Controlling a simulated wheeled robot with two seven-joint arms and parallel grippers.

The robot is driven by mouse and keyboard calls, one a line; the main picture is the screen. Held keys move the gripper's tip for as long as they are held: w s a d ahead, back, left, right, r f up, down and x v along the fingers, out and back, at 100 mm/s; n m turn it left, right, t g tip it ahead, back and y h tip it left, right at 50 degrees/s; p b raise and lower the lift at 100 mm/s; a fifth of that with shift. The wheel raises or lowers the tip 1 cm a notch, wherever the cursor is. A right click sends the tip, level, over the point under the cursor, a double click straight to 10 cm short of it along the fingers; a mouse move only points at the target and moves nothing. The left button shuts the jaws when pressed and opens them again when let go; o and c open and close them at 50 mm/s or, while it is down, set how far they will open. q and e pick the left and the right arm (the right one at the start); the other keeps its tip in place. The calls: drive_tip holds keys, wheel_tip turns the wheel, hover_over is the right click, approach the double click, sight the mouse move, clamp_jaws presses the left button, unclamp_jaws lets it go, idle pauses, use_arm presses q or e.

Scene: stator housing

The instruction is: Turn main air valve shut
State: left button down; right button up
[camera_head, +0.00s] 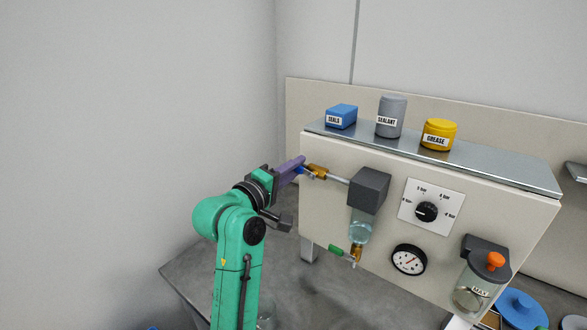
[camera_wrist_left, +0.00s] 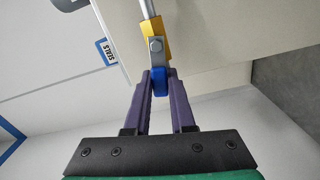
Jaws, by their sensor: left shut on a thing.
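The main air valve has a brass body (camera_head: 318,171) on the pipe at the left end of the air unit, and its blue handle (camera_head: 301,169) shows just at my fingertips. In the left wrist view the brass body (camera_wrist_left: 154,44) has a grey bolt, and the blue handle (camera_wrist_left: 160,82) sits between the purple fingers. My left gripper (camera_head: 297,168) is shut on the blue handle; in the left wrist view the fingertips (camera_wrist_left: 160,86) close on it from both sides. My right gripper is not in view.
The panel (camera_head: 385,190) carries a grey filter block (camera_head: 369,188), a pressure knob (camera_head: 426,211), a gauge (camera_head: 408,260) and a lower green-handled valve (camera_head: 336,250). A blue seals box (camera_head: 342,117), sealant can (camera_head: 391,118) and yellow grease tub (camera_head: 439,133) stand on top. Room left of the valve is free.

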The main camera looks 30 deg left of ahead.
sight(301, 168)
use_arm(q)
drive_tip(key=r+m, duration=0.1)
drive_tip(key=r+m+p, duration=0.1)
drive_tip(key=m, duration=0.1)
drive_tip(key=shift+d+m, duration=0.25)
drive_tip(key=shift+m, duration=0.05)
drive_tip(key=m, duration=0.2)
drive_tip(key=d+r+m+p, duration=0.1)
drive_tip(key=m, duration=0.1)
drive_tip(key=shift+s+r+m, duration=0.1)
drive_tip(key=shift+m, duration=0.2)
drive_tip(key=m, duration=0.1)
drive_tip(key=d+m+p, duration=0.1)
drive_tip(key=m, duration=0.1)
drive_tip(key=shift+d+r+m, duration=0.1)
drive_tip(key=shift+r+m, duration=0.2)
drive_tip(key=shift+s+d+m+p, duration=0.1)
drive_tip(key=shift+d+m+p, duration=0.2)
drive_tip(key=shift+m, duration=0.7)
drive_tip(key=shift+s+d+m+p, duration=0.1)
drive_tip(key=shift+d+m, duration=0.3)
drive_tip(key=shift+m, duration=0.6)
drive_tip(key=c, duration=0.8)
unclamp_jaws()
drive_tip(key=shift+w, duration=0.15)
drive_tip(key=shift+o, duration=0.2)
drive_tip(key=shift+w+d+f, duration=0.15)
drive_tip(key=shift+w+f, duration=0.05)
